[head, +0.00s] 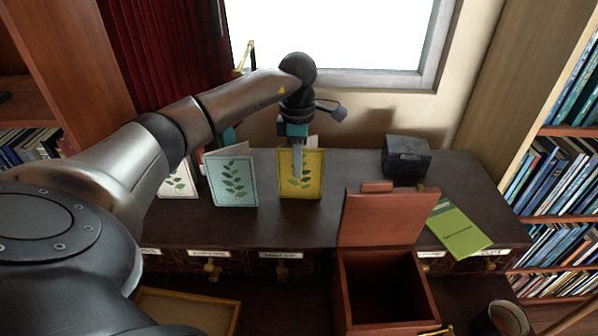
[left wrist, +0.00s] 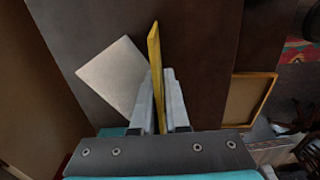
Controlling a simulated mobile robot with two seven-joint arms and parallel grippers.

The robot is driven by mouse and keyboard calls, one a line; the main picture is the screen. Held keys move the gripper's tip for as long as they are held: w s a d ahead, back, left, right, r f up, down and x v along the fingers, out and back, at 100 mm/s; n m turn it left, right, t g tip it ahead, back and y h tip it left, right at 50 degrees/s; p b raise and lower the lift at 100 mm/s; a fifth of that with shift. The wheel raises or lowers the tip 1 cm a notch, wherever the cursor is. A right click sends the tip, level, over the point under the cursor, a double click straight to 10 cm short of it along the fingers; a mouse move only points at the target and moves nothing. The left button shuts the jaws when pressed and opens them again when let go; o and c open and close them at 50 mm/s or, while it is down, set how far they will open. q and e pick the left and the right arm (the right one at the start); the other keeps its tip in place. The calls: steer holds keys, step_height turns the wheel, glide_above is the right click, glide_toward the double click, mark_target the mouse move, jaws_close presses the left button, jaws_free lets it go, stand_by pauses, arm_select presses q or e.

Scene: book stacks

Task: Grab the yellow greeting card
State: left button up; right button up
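The yellow greeting card (head: 314,178), with a green leaf print, stands upright on the dark desk below the window. My left gripper (head: 298,172) reaches down to it from above, one finger in front of its face. In the left wrist view the yellow card (left wrist: 154,52) shows as a thin edge running between the two fingers (left wrist: 160,100), which are close together against both its sides. The finger hides part of the leaf print. My right gripper is in neither view.
A pale green card (head: 231,182) stands just left of the yellow one, and a white card (head: 178,180) stands farther left. A black box (head: 407,157), a green book (head: 458,232) and an open wooden box (head: 343,290) are to the right.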

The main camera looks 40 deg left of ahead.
mark_target(297, 198)
arm_select(q)
step_height(297, 198, down, 3)
steer(key=shift+f, duration=0.2)
steer(key=shift+a, duration=0.1)
steer(key=shift+c, duration=0.2)
jaws_close()
steer(key=shift+r, duration=0.2)
